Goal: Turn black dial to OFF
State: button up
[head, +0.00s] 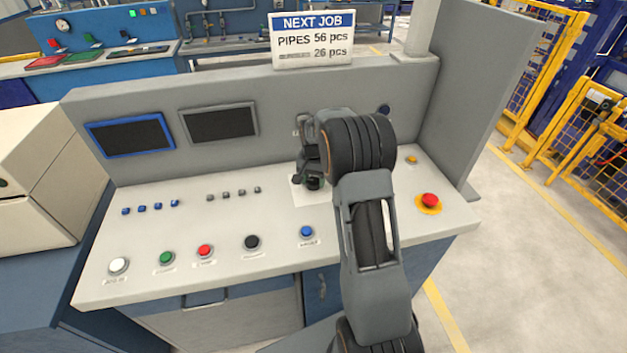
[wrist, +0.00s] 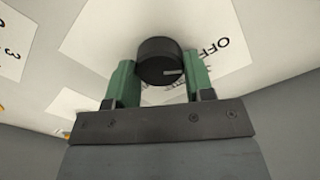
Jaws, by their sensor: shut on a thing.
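The black dial (wrist: 158,60) shows in the wrist view as a round knob with a light pointer line on its top. It stands on a white label with the printed word OFF (wrist: 211,48) to the right of the knob. The pointer line points to the right in the picture, a little below the OFF word. My gripper (wrist: 160,78) has its green fingers on both sides of the knob and is shut on it. In the head view my gripper (head: 312,181) is at the white label on the panel, and my arm hides most of the dial.
The panel (head: 180,225) bears a row of coloured buttons along its front, with a blue button (head: 306,232) near my arm. A red emergency button (head: 430,200) on yellow is at the right. Two screens (head: 130,134) and the upright back wall stand behind.

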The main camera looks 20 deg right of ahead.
aim_at(314, 180)
jog(key=shift+n, duration=0.4)
jog(key=o, duration=0.9)
jog(key=shift+r, duration=0.1)
notch_tip(314, 180, up, 14)
jog(key=shift+f+b, duration=0.2)
jog(key=shift+b, duration=0.25)
